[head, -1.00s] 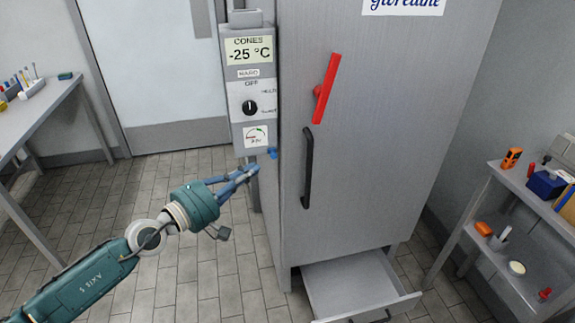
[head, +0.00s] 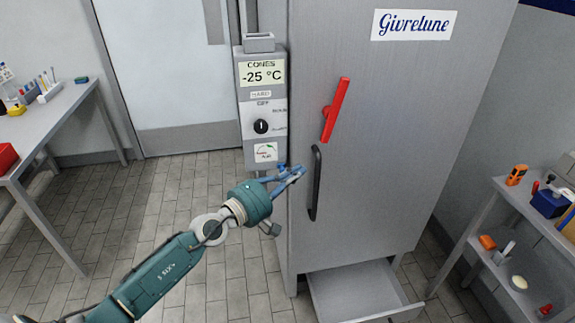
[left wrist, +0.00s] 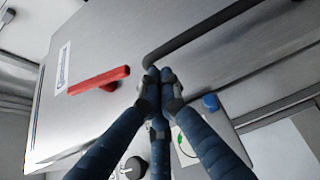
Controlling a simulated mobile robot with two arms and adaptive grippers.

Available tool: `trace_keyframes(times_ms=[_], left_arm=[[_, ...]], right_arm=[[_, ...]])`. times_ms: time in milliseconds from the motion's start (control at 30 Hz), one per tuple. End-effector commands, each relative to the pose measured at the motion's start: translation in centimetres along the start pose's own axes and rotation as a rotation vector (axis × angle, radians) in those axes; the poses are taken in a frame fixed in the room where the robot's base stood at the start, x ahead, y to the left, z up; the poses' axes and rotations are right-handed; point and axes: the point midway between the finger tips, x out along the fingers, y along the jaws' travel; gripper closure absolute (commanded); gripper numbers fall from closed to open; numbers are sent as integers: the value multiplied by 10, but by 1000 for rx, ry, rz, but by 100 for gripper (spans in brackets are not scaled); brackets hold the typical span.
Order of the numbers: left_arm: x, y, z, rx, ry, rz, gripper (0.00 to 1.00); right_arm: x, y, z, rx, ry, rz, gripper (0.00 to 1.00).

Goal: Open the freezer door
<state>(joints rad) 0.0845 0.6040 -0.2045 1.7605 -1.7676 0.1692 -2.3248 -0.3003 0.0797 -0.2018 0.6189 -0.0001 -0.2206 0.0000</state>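The grey freezer door (head: 375,120) is shut, with a black vertical bar handle (head: 316,183) near its left edge. A red lever (head: 335,108) sits above the handle, tilted slightly right at its top. My left gripper (head: 292,173) is just left of the handle, by the door's edge. In the left wrist view its blue fingers (left wrist: 160,85) reach toward one end of the black handle (left wrist: 195,35). Contact with the handle cannot be told. My right gripper is not in view.
A control box (head: 262,110) reading -25 °C is fixed to the freezer's left. A blue knob (left wrist: 210,102) shows beside the fingers. A drawer (head: 360,292) stands open below the door. A shelf (head: 485,220) is at right, a table (head: 55,130) at left.

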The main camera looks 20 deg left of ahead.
Motion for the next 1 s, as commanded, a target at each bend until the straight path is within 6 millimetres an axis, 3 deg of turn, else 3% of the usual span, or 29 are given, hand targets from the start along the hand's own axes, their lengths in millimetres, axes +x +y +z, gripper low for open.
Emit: trace_keyframes(times_ms=[200, 1000], left_arm=[[-5, 1, 13, -1, 1, 0, 100], [-3, -1, 16, -1, -5, 0, 100]], right_arm=[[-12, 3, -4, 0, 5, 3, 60], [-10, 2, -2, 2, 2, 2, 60]])
